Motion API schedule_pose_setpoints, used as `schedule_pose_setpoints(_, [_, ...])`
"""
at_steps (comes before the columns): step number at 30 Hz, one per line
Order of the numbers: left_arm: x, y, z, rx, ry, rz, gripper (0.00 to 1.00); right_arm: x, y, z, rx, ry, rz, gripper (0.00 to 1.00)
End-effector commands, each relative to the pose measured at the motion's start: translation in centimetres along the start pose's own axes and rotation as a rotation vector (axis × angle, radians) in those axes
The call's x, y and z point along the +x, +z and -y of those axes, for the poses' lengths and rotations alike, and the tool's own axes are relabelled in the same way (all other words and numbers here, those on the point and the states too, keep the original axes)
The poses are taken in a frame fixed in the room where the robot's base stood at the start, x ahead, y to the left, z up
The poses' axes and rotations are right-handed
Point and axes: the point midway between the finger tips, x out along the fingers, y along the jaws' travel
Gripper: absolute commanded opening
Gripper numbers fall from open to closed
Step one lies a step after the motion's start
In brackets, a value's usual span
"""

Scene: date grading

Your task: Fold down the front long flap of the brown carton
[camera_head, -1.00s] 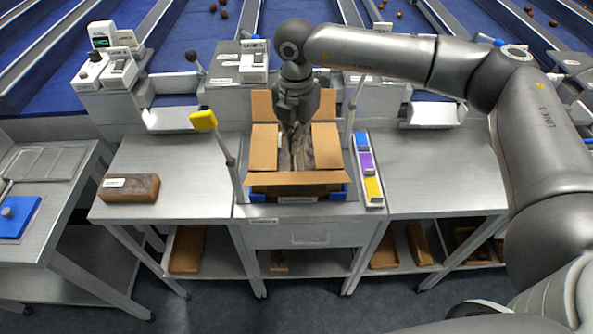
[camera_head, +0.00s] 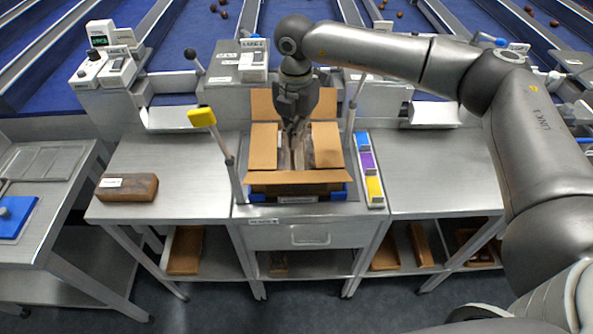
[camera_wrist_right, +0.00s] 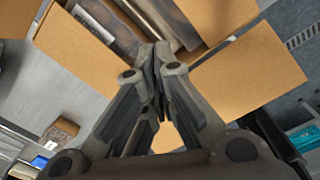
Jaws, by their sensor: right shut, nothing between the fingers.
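The brown carton (camera_head: 290,190) stands on the middle bench. Its left side flap (camera_head: 263,146) and right side flap (camera_head: 327,143) lie roughly flat. The back long flap (camera_head: 262,103) stands up behind my gripper. The front long flap (camera_head: 297,177) shows as a thin strip at the near edge, not folded over the opening. Dark brown contents show between the side flaps. My right gripper (camera_head: 293,130) points down over the carton's middle, shut and empty. In the wrist view its shut fingertips (camera_wrist_right: 156,58) are in front of the carton flaps (camera_wrist_right: 250,75). My left gripper is out of view.
A yellow-topped post (camera_head: 202,117) stands left of the carton, another post (camera_head: 353,105) at its right. Blue corner pieces (camera_head: 257,196) surround the carton base. A tray of coloured blocks (camera_head: 371,170) is at right. A brown block (camera_head: 128,187) lies on the left bench.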

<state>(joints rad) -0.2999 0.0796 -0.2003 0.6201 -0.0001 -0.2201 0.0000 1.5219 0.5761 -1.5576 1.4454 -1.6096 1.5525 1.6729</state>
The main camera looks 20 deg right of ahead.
Motion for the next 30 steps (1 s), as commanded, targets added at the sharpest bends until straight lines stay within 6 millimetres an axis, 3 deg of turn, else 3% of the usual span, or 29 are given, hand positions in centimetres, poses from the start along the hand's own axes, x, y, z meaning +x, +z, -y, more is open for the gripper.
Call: schedule_pose_setpoints(30, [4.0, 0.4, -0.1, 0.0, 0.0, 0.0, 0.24, 5.3, 0.0, 0.0, 0.0, 0.001, 0.0, 0.0])
